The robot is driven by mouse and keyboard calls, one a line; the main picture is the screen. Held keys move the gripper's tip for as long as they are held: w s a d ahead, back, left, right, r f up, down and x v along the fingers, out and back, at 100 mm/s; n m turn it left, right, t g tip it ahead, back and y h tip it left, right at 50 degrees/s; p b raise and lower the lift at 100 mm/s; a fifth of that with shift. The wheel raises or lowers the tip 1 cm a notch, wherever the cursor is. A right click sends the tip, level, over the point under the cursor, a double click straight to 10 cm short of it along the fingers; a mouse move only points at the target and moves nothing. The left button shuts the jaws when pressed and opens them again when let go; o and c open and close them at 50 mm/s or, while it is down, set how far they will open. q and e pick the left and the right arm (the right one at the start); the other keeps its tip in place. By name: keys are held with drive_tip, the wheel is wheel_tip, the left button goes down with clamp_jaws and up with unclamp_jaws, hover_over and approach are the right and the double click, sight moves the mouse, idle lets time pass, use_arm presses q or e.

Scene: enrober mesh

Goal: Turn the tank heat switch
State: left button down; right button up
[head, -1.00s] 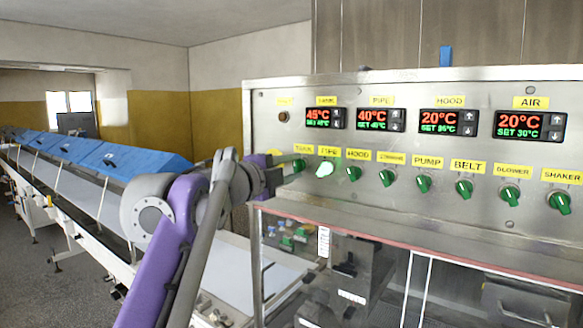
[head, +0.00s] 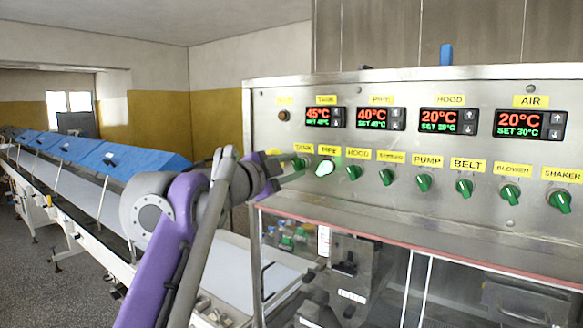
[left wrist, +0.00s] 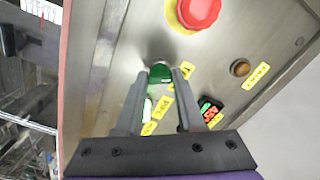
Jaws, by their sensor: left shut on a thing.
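The tank heat switch is a green knob (left wrist: 160,72) under the yellow TANK label (head: 303,148), at the left end of the knob row on the steel panel. My left gripper (head: 292,172) reaches it from the left. In the left wrist view, its two dark fingers (left wrist: 160,78) are shut on the green knob, one on each side. In the head view the gripper mostly hides this knob, so its exact angle is unclear. The tank display (head: 324,118) reads 45°C. My right gripper is not in view.
A red button (left wrist: 198,12) and a fault lamp (left wrist: 240,68) are near in the left wrist view. A conveyor with blue covers (head: 110,158) runs left.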

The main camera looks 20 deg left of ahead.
use_arm(q)
drive_tip(key=c, duration=0.5)
unclamp_jaws()
drive_tip(key=shift+s+a+f, duration=0.1)
drive_tip(key=shift+s+a, duration=0.1)
drive_tip(key=shift+s, duration=0.25)
drive_tip(key=b+v, duration=0.1)
drive_tip(key=v, duration=0.9)
drive_tip(key=shift+b, duration=0.35)
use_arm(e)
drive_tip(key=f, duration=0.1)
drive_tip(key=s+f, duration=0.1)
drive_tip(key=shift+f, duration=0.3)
use_arm(q)
drive_tip(key=shift+w, duration=0.1)
